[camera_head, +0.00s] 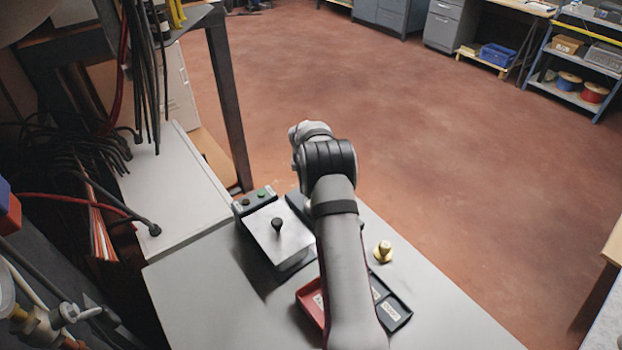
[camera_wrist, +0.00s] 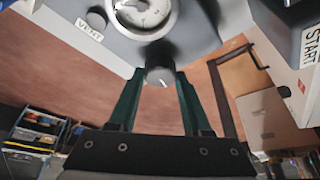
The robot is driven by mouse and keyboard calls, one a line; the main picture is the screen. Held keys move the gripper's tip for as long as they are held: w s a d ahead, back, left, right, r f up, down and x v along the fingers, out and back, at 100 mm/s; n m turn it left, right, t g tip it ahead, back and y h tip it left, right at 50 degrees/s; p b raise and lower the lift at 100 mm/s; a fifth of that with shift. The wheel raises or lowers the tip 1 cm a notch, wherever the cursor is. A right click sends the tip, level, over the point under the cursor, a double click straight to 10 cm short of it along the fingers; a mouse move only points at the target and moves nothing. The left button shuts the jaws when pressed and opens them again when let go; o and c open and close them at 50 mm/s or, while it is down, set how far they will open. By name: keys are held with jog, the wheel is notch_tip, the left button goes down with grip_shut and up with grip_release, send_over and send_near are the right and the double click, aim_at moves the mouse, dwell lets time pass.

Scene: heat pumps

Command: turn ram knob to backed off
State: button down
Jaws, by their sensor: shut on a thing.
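In the wrist view, a dark round knob (camera_wrist: 160,75) with a short white pointer mark sits on the front of a grey unit (camera_wrist: 70,12), below a round gauge (camera_wrist: 145,12). I take it to be the ram knob; I see no label by it. My gripper (camera_wrist: 160,82) has its two green fingers on either side of this knob, shut on it. The pointer mark is at the knob's lower part; no position scale is readable. In the head view my own arm hides the gripper and the knob.
A smaller dark knob (camera_wrist: 97,17) labelled VENT is left of the gauge. A housing labelled START (camera_wrist: 308,48) is at right. On the bench (camera_head: 440,315) are a metal box with a black knob (camera_head: 277,224), a red tray (camera_head: 309,300), a dark tray (camera_head: 395,310) and a brass fitting (camera_head: 383,252).

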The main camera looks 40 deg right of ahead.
jog(key=n, duration=0.2)
jog(key=n+t+y, duration=0.1)
jog(key=n, duration=0.1)
jog(key=shift+d+y, duration=0.1)
jog(key=shift+y, duration=0.2)
jog(key=n+y, duration=0.1)
jog(key=n, duration=0.3)
jog(key=n+y, duration=0.2)
jog(key=n, duration=0.2)
jog(key=shift+d, duration=0.1)
jog(key=shift+n+y, duration=0.6)
jog(key=shift+n, duration=1.1)
jog(key=shift+n+g, duration=0.3)
jog(key=shift+c, duration=1.7)
grip_release()
